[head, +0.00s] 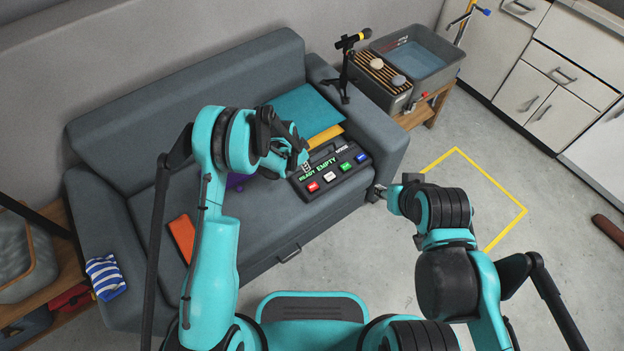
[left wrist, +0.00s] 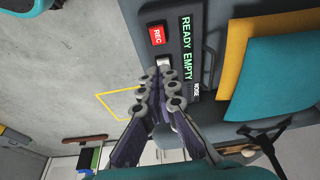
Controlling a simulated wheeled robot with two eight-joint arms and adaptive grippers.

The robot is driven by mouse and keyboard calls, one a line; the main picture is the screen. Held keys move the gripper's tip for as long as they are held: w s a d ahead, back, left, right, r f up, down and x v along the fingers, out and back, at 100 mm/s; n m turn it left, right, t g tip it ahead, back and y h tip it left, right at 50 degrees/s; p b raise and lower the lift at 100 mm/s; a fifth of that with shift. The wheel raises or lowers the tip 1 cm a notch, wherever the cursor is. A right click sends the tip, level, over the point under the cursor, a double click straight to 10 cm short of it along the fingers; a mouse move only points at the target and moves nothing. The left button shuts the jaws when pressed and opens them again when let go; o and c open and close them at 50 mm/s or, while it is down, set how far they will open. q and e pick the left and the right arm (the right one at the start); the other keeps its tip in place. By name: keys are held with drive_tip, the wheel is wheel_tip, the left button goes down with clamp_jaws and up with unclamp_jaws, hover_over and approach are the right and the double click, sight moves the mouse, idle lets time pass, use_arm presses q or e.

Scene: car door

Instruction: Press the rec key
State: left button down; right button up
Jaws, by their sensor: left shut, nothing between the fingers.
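A dark recorder box (head: 352,180) lies on the sofa seat, with a green "READY EMPTY" display and a row of coloured keys. Its red key (head: 313,187) is at the left end of the row; in the left wrist view the red key (left wrist: 157,36) reads "REC" and is uncovered. My left gripper (head: 302,163) is over the recorder's left part, shut and empty. In the left wrist view its fingertips (left wrist: 158,80) appear just beside the white key and hide the keys beyond. My right gripper (head: 376,193) is off the sofa's front edge, too small to read.
A teal cushion (head: 304,112) and a yellow item (head: 326,136) lie behind the recorder. An orange item (head: 182,238) is on the seat at left. A microphone stand (head: 346,68) and grey bin (head: 420,56) are beyond the armrest. Floor inside the yellow outline (head: 483,185) is clear.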

sight(314, 186)
use_arm(q)
drive_tip(key=shift+d+f, duration=0.1)
drive_tip(key=shift+f, duration=0.35)
drive_tip(key=b+x, duration=0.1)
drive_tip(key=x, duration=0.3)
drive_tip(key=b+x, duration=0.2)
drive_tip(key=x, duration=0.2)
drive_tip(key=a+b+x, duration=0.1)
drive_tip(key=b+x, duration=0.1)
drive_tip(key=x, duration=0.3)
drive_tip(key=shift+s+d+f, duration=0.1)
drive_tip(key=shift+s+f, duration=0.1)
drive_tip(key=shift+f+b, duration=0.35)
drive_tip(key=shift+b, duration=0.05)
